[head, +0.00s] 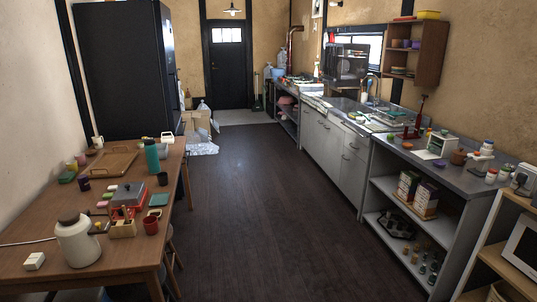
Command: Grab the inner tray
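A brown wooden tray (108,163) with a raised rim lies flat on the far part of the wooden table (170,215) at the left. A dark tray with moulded cups (396,225) rests on the lower shelf of the grey counter unit at the right. I cannot tell from this view which of them is the inner tray. Neither of my grippers shows in the head view.
The table also holds a white jug (77,242), a teal bottle (152,157), a red mug (150,226) and a red-sided box (128,197). A dark fridge (122,80) stands behind it. The dark wooden floor (245,200) between table and counter is clear.

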